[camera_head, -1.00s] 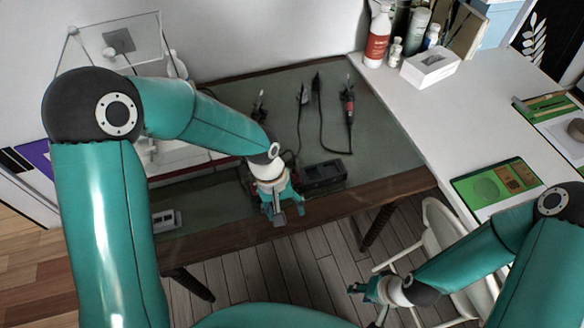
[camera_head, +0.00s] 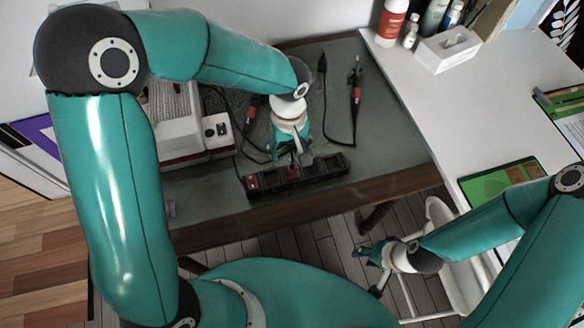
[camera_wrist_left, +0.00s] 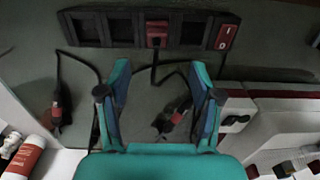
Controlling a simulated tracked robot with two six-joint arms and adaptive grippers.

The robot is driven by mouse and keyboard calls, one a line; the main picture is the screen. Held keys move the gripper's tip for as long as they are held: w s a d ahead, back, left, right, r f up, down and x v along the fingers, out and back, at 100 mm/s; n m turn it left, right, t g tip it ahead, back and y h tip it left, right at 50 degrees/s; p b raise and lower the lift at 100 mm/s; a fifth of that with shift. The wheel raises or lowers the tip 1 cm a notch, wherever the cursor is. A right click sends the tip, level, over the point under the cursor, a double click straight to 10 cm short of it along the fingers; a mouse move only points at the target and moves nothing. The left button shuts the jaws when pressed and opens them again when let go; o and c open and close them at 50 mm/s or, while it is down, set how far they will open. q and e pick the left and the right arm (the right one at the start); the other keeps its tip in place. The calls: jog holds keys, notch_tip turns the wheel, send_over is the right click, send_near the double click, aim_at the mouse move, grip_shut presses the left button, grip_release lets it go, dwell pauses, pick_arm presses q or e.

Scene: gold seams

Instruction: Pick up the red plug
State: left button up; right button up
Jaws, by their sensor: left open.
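A red plug (camera_head: 292,172) sits in a middle socket of the black power strip (camera_head: 325,170), near the table's front edge. In the left wrist view the plug (camera_wrist_left: 157,35) shows at the top with its black cord running down between the fingers. My left gripper (camera_head: 297,157) is just above and behind the strip in the head view. In the left wrist view its fingers (camera_wrist_left: 158,68) are apart and empty, and the plug lies beyond their tips, roughly centred. My right gripper (camera_head: 372,270) is open and empty, off the table's front side.
The strip has a red switch (camera_head: 252,182) at one end. Two red-and-black tools with cords, one at right (camera_head: 355,95) and one at left (camera_head: 249,115), lie behind it. A white-and-red device (camera_head: 180,130) stands at left.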

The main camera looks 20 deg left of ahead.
aim_at(292, 167)
pick_arm(q)
notch_tip(292, 167, down, 3)
jog(key=shift+s, duration=0.1)
jog(key=f, duration=0.1)
jog(key=f+p, duration=0.1)
jog(key=f, duration=0.2)
jog(key=shift+d+f, duration=0.2)
jog(key=shift+d, duration=0.15)
jog(key=shift+f, duration=0.5)
grip_shut()
jog(key=shift+r, duration=0.1)
